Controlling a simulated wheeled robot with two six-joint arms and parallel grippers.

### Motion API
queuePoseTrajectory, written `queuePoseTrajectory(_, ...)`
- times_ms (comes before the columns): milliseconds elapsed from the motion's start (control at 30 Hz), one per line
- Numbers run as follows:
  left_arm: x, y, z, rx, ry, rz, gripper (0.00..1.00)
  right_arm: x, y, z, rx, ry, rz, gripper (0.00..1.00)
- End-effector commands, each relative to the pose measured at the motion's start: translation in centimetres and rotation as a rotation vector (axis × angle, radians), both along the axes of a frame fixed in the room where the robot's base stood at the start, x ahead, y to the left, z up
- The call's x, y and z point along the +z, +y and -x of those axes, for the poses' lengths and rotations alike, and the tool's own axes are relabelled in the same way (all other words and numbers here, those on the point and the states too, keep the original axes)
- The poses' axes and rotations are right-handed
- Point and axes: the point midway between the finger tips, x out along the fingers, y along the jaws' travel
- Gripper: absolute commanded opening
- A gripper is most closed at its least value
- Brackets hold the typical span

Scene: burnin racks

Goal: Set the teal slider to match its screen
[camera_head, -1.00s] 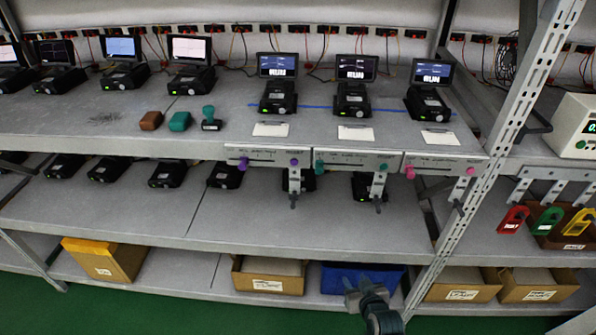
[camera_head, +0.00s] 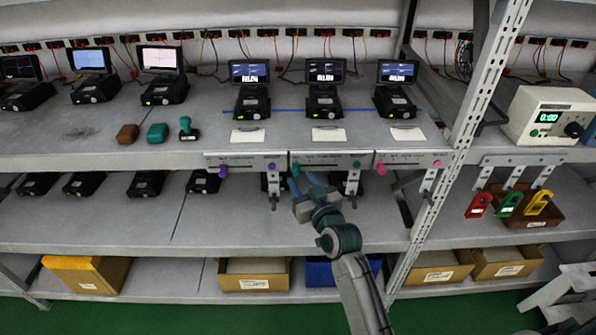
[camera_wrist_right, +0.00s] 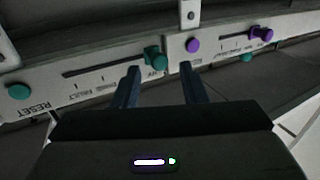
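The teal slider (camera_head: 296,170) is a small knob at the left end of the slot on the middle front panel (camera_head: 325,161). In the right wrist view, which is upside down, the teal slider (camera_wrist_right: 153,58) sits at the slot's right end. My right gripper (camera_head: 304,181) is open and empty, just in front of and below the knob. The middle screen (camera_head: 326,71) above this panel shows large white text, too blurred to read surely. My left gripper is not in view.
Purple-knobbed (camera_head: 223,172) and pink-knobbed (camera_head: 381,168) panels adjoin on either side. A teal reset button (camera_wrist_right: 19,92) is at the other end of the panel. Metal brackets (camera_head: 353,183) hang below the shelf edge. Stamps and blocks (camera_head: 157,133) lie on the upper shelf.

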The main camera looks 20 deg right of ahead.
Motion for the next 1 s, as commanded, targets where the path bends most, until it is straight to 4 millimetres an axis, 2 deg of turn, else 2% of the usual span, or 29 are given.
queuePoseTrajectory(100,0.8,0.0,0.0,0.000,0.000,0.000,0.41,0.2,0.2,-1.7,0.000,0.000,0.001,0.39)
queuePoseTrajectory(200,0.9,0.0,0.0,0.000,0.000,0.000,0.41,0.1,0.3,-2.5,0.000,0.001,0.001,0.39)
queuePoseTrajectory(567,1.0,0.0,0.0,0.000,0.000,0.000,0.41,-0.1,0.3,-3.0,0.000,0.000,0.001,0.39)
queuePoseTrajectory(767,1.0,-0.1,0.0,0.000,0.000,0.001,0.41,-0.1,0.4,-2.9,0.000,0.000,0.000,0.02)
queuePoseTrajectory(1000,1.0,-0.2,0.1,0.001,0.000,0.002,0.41,-0.1,0.1,-2.9,0.000,0.001,0.001,0.00)
